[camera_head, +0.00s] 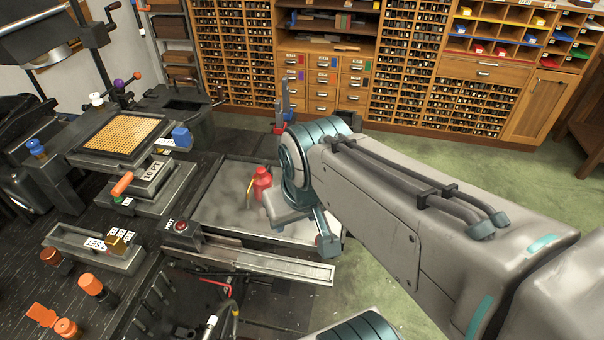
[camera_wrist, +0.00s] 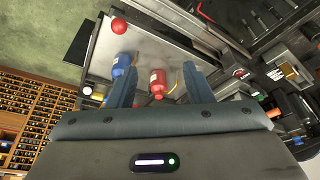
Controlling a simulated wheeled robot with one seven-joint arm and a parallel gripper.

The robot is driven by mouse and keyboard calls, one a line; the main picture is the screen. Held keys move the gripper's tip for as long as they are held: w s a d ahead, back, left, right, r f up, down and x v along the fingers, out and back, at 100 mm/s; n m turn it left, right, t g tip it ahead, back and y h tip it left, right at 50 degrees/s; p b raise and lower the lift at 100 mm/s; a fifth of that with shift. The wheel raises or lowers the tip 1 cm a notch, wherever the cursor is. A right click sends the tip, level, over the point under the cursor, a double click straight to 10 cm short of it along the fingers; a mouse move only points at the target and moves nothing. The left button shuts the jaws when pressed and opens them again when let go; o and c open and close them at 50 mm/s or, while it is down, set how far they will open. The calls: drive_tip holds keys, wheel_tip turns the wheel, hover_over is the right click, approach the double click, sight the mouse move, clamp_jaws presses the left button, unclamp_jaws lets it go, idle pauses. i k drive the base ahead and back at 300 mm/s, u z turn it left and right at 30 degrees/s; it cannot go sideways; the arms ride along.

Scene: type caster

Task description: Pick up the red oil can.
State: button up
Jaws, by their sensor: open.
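The red oil can (camera_head: 262,184) stands on a grey metal tray (camera_head: 215,197), with a yellowish spout on its left side. In the wrist view the red can (camera_wrist: 157,84) shows between the two fingers of my gripper (camera_wrist: 159,68), nearer the right one. My gripper is open and empty. I cannot tell how far the can is from the fingers. A blue can (camera_wrist: 122,64) stands beside the left finger in the wrist view. My arm hides part of the tray in the head view.
A red ball (camera_wrist: 118,26) is at the tray's corner. A red button box (camera_head: 181,229) sits at the tray's left. The printing bench with a yellow-topped block (camera_head: 122,134) is left. Type cabinets (camera_head: 325,82) line the back. Green floor is open at right.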

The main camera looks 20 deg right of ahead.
sight(262, 180)
drive_tip(key=z, duration=1.9)
drive_tip(key=k, duration=1.6)
drive_tip(key=u, duration=0.8)
drive_tip(key=i, duration=1.65)
drive_tip(key=z, duration=0.05)
